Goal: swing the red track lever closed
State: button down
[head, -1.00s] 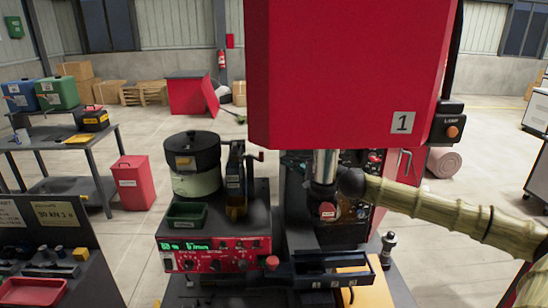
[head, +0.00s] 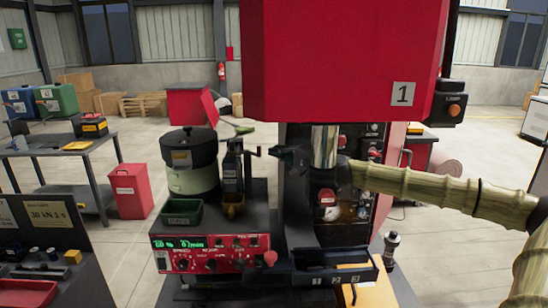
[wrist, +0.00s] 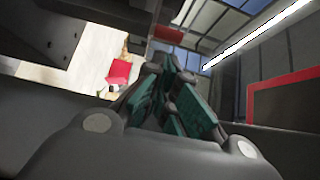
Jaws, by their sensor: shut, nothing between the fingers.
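The bowl feeder (head: 190,166) stands left of centre in the head view, with a dark upright track unit (head: 232,168) beside it. A dark crank-like handle (head: 253,151) sticks out to the right at the top of this unit; I see no clear red on it. A red knob (head: 270,258) sits at the right end of the feeder's control panel; I cannot tell if it belongs to the track lever. My gripper (head: 274,151) is shut and empty, pointing left just right of the handle with a small gap. Its fingers (wrist: 174,75) also show in the wrist view.
The red press head (head: 340,60) hangs above my arm, and its steel ram (head: 324,146) stands close to my gripper. A numbered black rack (head: 335,272) lies in front.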

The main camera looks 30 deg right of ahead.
jog(key=shift+b+x, duration=0.7)
jog(key=shift+x, duration=0.45)
jog(key=shift+w, duration=0.1)
jog(key=shift+a+f+b, duration=0.1)
jog(key=shift+a+b, duration=0.1)
jog(key=shift+b, duration=0.3)
